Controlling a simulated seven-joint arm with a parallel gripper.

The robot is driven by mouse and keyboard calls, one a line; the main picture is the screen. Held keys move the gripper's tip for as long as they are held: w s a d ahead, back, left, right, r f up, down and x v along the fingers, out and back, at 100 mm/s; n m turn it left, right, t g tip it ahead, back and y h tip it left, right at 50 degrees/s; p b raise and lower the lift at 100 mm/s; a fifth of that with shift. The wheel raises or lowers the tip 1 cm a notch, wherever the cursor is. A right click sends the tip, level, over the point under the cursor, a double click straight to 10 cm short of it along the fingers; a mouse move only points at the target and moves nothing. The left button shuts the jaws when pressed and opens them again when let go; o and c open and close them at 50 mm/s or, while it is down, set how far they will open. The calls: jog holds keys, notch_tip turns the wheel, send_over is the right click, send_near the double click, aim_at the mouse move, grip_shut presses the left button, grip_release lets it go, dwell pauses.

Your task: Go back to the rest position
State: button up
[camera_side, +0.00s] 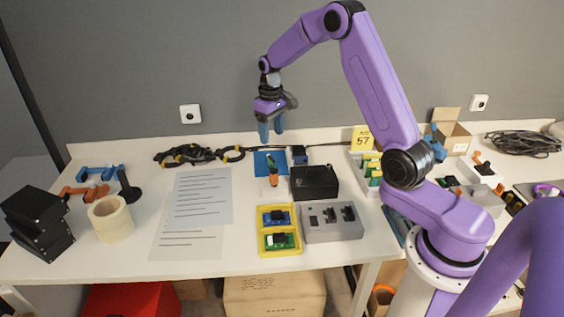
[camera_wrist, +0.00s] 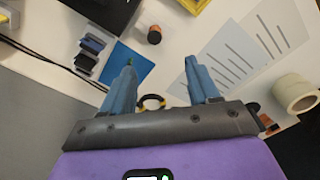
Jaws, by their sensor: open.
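My gripper (camera_side: 271,130) hangs fingers-down in the air above the back middle of the white table. Its two blue fingers are apart and nothing is between them. In the wrist view my gripper (camera_wrist: 160,66) also shows both fingers spread and empty. A small orange-and-dark item (camera_side: 273,174) stands in front of the mat, apart from the fingers.
A black box (camera_side: 316,183), a yellow tray (camera_side: 263,229) and a grey block (camera_side: 333,232) stand in front. Papers (camera_side: 200,195), a tape roll (camera_side: 110,218) and black boxes (camera_side: 38,222) are left. Cables (camera_side: 185,156) lie along the back. The air around my gripper is clear.

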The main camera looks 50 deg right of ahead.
jog(key=s+a+r+n, duration=0.3)
jog(key=s+a, duration=0.4)
jog(key=a, duration=0.1)
jog(key=s+a+r+n, duration=0.3)
jog(key=s+a, duration=0.5)
jog(key=a, duration=0.1)
jog(key=s+n, duration=0.6)
jog(key=s, duration=1.6)
jog(key=shift+s+d+r, duration=0.3)
jog(key=shift+d+r, duration=0.05)
jog(key=shift+d, duration=0.1)
